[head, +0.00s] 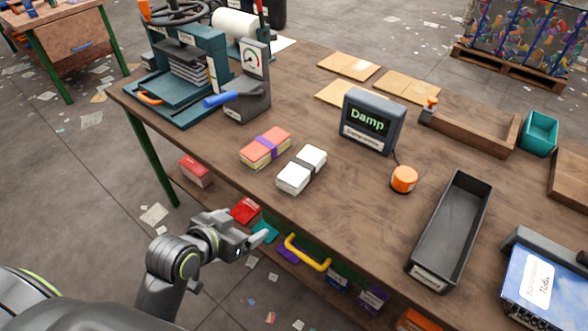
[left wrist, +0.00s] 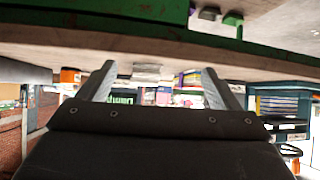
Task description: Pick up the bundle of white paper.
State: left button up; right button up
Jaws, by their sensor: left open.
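The bundle of white paper (head: 302,168) lies on the wooden bench top near its front edge, with a dark band around its middle. In the left wrist view it is a small pale block (left wrist: 147,73) seen edge-on between the fingers. My left gripper (head: 254,242) is in front of the bench edge, apart from the bundle and nearer to me. In the left wrist view its two fingers (left wrist: 157,84) are spread with nothing between them. My right gripper is in neither view.
A coral bundle with a purple band (head: 265,147) lies just left of the white one. Behind are a "Damp" display (head: 372,121) and an orange button (head: 404,179). A dark tray (head: 478,215) stands right; a press (head: 178,75) stands back left. The bench edge is close to my gripper.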

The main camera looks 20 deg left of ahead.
pick_arm(q)
jog(key=w+d+r+m+t+h, duration=0.1)
jog(key=w+d+r+t+h, duration=0.15)
jog(key=w+r, duration=0.25)
send_near(297, 169)
jog(key=shift+y, duration=0.35)
jog(key=x, duration=0.4)
jog(key=shift+s+d+f, duration=0.1)
jog(key=shift+s+d, duration=0.05)
jog(key=shift+d, duration=0.25)
jog(key=shift+x, duration=1.05)
jog(key=shift+p+x, duration=0.4)
jog(key=shift+x, duration=1.7)
jog(key=shift+a, duration=0.15)
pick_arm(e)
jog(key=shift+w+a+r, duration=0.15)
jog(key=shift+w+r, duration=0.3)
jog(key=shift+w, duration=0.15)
pick_arm(q)
jog(key=c, duration=1.2)
